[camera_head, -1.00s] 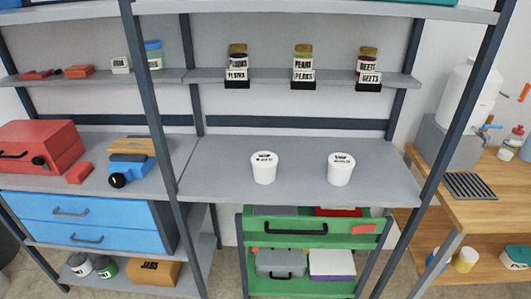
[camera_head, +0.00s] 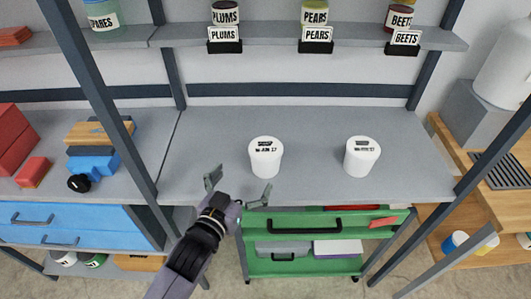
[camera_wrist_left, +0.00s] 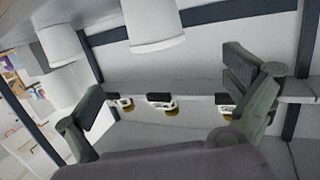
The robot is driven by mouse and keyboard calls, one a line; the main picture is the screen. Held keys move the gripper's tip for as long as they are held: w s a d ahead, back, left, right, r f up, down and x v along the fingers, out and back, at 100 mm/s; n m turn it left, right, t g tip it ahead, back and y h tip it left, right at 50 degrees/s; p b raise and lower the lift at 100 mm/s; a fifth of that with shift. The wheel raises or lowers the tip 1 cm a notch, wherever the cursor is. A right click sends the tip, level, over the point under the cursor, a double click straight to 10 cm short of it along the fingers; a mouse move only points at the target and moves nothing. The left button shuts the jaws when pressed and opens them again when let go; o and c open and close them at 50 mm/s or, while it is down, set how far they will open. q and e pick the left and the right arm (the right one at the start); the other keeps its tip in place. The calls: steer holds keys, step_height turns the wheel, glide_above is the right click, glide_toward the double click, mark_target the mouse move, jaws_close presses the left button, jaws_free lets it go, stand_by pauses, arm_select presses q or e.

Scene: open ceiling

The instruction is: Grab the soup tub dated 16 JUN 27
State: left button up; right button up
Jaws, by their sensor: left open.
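Two white soup tubs with lettered lids stand upright on the grey shelf. The left tub (camera_head: 265,158) has a lid date that looks like "16 JUN 27", though the first digits are not sharp. The right tub (camera_head: 361,158) has a lid date too blurred to read. My left gripper (camera_head: 237,187) is open and empty, at the shelf's front edge, in front of and slightly left of the left tub. In the left wrist view, which is turned upside down, the near tub (camera_wrist_left: 152,28) shows beyond the open fingers (camera_wrist_left: 165,85), apart from them. My right gripper is not in view.
The grey shelf (camera_head: 310,128) is clear around the tubs. A dark post (camera_head: 95,95) stands left of my arm. Labelled jars (camera_head: 315,14) stand on the upper shelf. A green drawer cart (camera_head: 300,222) is below, and a blue drawer unit (camera_head: 70,222) is at left.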

arm_select(q)
steer(key=p, duration=0.1)
glide_toward(266, 147)
steer(key=x, duration=0.3)
steer(key=shift+w+a+f, duration=0.1)
steer(key=shift+w+f, duration=0.3)
steer(key=shift+w, duration=0.05)
steer(key=shift+w+d+f, duration=0.1)
steer(key=shift+w+d, duration=0.15)
steer(key=shift+w, duration=0.2)
steer(key=shift+d+p+x, duration=0.1)
steer(key=shift+p+x, duration=0.25)
steer(key=shift+x, duration=0.95)
steer(key=shift+d+p+x, duration=0.15)
steer(key=shift+p+x, duration=0.2)
steer(key=shift+x, duration=1)
steer(key=shift+s+f, duration=0.2)
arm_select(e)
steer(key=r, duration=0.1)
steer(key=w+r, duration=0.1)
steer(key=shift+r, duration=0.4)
arm_select(q)
steer(key=c, duration=1.6)
steer(key=shift+r, duration=0.1)
steer(key=shift+c, duration=0.2)
